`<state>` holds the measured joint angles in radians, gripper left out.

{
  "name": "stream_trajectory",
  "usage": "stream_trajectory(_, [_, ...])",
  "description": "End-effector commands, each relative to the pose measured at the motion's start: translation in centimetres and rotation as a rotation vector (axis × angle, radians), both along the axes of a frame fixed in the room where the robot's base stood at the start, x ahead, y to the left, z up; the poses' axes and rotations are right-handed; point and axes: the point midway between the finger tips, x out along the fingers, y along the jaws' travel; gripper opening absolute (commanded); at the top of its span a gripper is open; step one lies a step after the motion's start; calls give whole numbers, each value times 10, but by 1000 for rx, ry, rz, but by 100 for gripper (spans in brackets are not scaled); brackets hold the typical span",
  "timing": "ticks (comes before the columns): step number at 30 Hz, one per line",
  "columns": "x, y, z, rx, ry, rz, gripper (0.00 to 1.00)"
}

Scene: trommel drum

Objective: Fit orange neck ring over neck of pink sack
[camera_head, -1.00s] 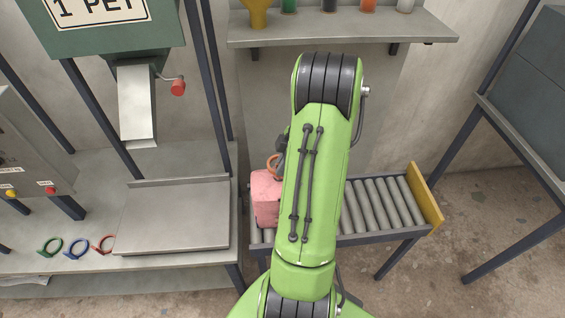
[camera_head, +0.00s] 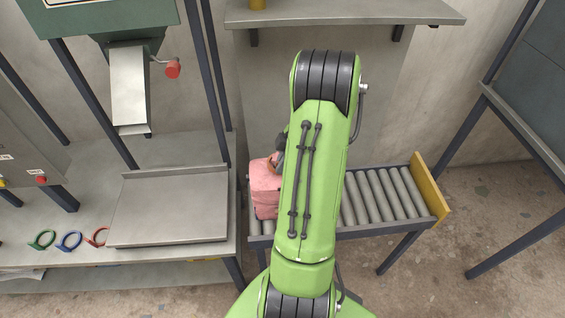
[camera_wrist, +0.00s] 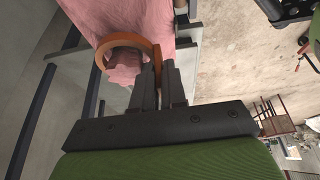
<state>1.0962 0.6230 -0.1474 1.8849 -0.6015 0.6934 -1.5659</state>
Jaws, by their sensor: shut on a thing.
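The pink sack (camera_head: 265,191) stands on the roller conveyor, partly hidden behind my green arm; it also shows at the top of the wrist view (camera_wrist: 112,18). My gripper (camera_wrist: 160,70) is shut on the orange neck ring (camera_wrist: 101,57). In the wrist view the ring stands out to the left of the fingertips, with pink cloth showing through and behind it. In the head view the ring (camera_head: 271,166) is at the top of the sack. I cannot tell whether it is fully around the neck.
The roller conveyor (camera_head: 383,195) has a yellow end plate (camera_head: 430,188) at right. To the left is a bench with a flat metal plate (camera_head: 168,212) and green (camera_head: 42,240), blue (camera_head: 69,241) and red (camera_head: 97,237) rings. A shelf (camera_head: 340,14) hangs above the conveyor.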

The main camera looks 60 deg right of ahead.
Motion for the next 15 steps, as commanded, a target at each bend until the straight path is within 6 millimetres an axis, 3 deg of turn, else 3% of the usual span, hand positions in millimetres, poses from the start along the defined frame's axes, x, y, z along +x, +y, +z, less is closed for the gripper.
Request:
stream_trajectory(2, [0,0,0,0,0,0,0])
stream_trajectory(3, [0,0,0,0,0,0,15])
stream_trajectory(8, [0,0,0,0,0,0,39])
stream_trajectory(15, [0,0,0,0,0,0,41])
